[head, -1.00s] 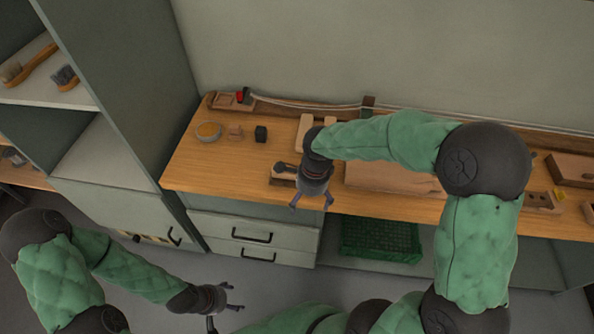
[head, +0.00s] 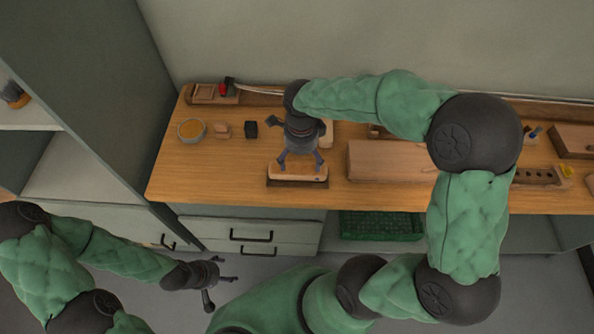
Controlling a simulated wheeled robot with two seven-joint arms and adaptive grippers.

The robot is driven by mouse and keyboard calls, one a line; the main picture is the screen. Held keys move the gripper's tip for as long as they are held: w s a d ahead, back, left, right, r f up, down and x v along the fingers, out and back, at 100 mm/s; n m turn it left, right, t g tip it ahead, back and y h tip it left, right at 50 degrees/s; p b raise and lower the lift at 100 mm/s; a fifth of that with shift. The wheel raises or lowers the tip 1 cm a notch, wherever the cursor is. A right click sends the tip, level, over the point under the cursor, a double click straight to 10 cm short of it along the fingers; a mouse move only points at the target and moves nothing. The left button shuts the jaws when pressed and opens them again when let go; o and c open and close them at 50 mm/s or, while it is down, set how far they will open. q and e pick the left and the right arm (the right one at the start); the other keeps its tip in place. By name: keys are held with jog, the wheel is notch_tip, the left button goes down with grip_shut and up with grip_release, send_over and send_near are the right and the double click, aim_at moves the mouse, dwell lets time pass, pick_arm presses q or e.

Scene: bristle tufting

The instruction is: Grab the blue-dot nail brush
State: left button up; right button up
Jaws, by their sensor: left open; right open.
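A light wooden brush block on a darker base (head: 297,173) lies near the front edge of the bench, at the centre left. No blue dot can be made out on it at this size. My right gripper (head: 301,164) is open and points down right at this block, its two fingers over it; I cannot tell if they touch it. My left gripper (head: 222,277) is open and empty, low in front of the drawers, away from the bench top.
A green crate (head: 382,225) stands below. Shelves stand at left.

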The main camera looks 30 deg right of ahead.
aim_at(298, 172)
notch_tip(298, 172, down, 2)
jog(key=shift+w+f, duration=0.1)
jog(key=shift+f, duration=0.05)
jog(key=shift+a+f+b, duration=0.2)
jog(key=shift+f+b, duration=0.55)
jog(key=shift+f, duration=0.55)
jog(key=shift+a+f+b, duration=0.15)
jog(key=shift+f+b, duration=0.6)
jog(key=shift+f, duration=0.55)
jog(key=shift+r, duration=0.1)
jog(key=c, duration=1.4)
